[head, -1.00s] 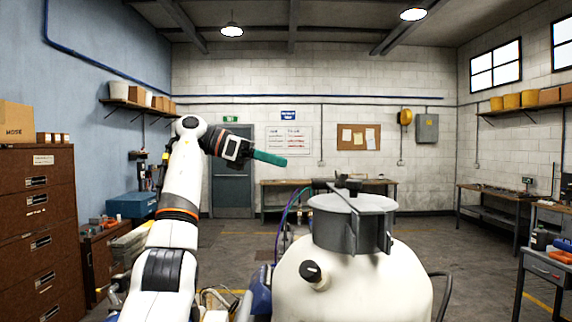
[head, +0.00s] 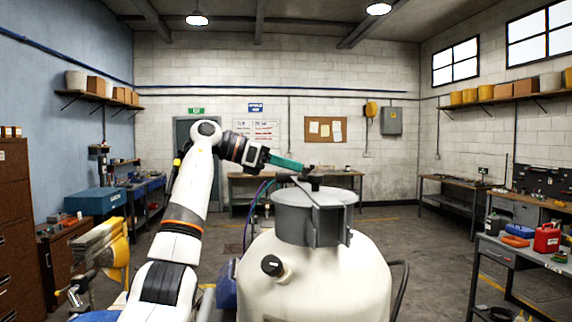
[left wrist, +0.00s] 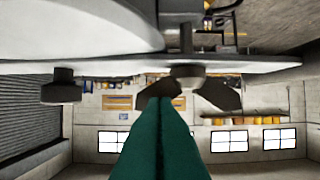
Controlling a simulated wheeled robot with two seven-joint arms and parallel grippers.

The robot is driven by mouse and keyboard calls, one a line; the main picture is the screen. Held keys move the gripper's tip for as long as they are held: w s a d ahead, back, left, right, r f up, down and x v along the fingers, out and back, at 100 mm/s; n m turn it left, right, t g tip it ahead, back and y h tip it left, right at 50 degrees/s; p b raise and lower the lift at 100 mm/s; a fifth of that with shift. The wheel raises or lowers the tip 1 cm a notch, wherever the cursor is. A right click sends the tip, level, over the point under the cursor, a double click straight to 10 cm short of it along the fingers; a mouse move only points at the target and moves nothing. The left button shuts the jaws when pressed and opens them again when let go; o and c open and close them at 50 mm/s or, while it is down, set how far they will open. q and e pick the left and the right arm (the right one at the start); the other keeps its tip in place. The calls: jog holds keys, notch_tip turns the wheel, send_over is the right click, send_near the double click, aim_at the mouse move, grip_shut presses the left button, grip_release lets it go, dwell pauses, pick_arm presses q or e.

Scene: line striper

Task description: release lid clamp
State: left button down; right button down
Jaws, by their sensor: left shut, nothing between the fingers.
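The white tank (head: 330,275) stands in front of me, with a grey lid (head: 292,197) on its grey collar. A grey clamp bar (head: 328,205) crosses the lid, with a dark clamp handle (head: 313,181) on top. My left gripper (head: 303,167) has teal fingers, shut and empty, with tips at the handle's left end in the head view. In the left wrist view, the shut fingers (left wrist: 160,102) overlap one wing of the dark handle (left wrist: 217,93). I cannot tell whether they touch. My right gripper is out of view.
A dark knob (head: 271,265) sticks out of the tank's front left. A yellow machine (head: 103,247) stands at the left. A workbench (head: 510,258) with a red can (head: 546,238) is at the right. Open floor lies behind the tank.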

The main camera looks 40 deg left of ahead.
pick_arm(q)
jog(key=shift+y, duration=0.3)
jog(key=shift+d+n+t+y+b, duration=0.15)
jog(key=shift+n+t+y+b, duration=0.2)
jog(key=shift+n, duration=0.25)
jog(key=shift+s+d+n+t+y+b, duration=0.1)
jog(key=shift+n+t+y+b, duration=0.2)
jog(key=shift+n+t+y, duration=0.4)
